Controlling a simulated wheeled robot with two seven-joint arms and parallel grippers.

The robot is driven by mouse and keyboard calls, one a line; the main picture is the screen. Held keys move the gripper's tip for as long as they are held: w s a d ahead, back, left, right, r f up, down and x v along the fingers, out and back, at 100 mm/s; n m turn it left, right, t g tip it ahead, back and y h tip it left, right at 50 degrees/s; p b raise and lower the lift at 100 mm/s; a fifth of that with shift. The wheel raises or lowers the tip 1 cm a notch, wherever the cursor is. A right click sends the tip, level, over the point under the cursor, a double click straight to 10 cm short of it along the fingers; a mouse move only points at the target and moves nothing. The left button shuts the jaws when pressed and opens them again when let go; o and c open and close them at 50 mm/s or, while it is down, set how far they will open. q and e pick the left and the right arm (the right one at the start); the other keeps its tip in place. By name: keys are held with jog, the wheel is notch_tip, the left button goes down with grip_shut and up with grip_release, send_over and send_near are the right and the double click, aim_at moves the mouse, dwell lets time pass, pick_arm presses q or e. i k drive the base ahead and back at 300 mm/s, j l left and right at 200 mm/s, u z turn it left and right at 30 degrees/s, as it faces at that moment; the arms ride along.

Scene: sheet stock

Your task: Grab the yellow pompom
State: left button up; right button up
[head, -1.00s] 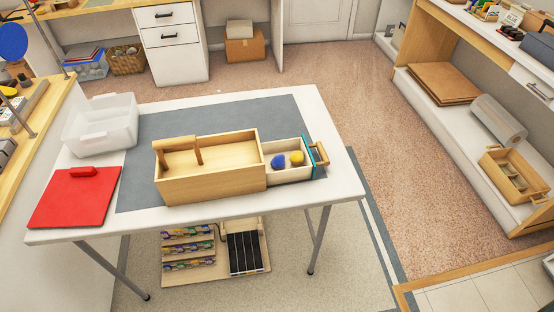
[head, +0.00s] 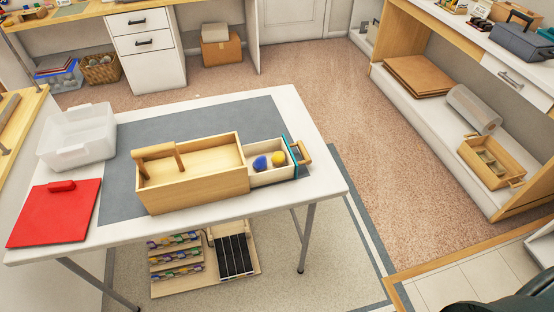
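The yellow pompom (head: 278,158) lies in the pulled-out drawer (head: 272,177) at the right end of a wooden box (head: 196,196) on the white table. A blue pompom (head: 260,163) lies just left of it in the same drawer. The drawer has a teal front edge and a wooden handle (head: 304,153) on its right. Neither of my grippers shows in the head view. A dark rounded shape, cut off by the frame, shows in the bottom right corner.
The white table (head: 318,170) carries a grey mat (head: 122,200), a clear plastic bin (head: 77,139) and a red lid (head: 54,214) at left. Open floor (head: 390,180) lies right of the table. A shelf unit (head: 425,115) stands along the right side.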

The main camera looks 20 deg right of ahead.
aim_at(278, 158)
jog(key=i+l, duration=0.1)
jog(key=l, duration=0.3)
jog(key=i+l, duration=0.1)
jog(key=l, duration=0.3)
jog(key=i+l, duration=0.1)
jog(key=l, duration=0.3)
jog(key=i+l, duration=0.1)
jog(key=l, duration=0.3)
jog(key=u, duration=0.05)
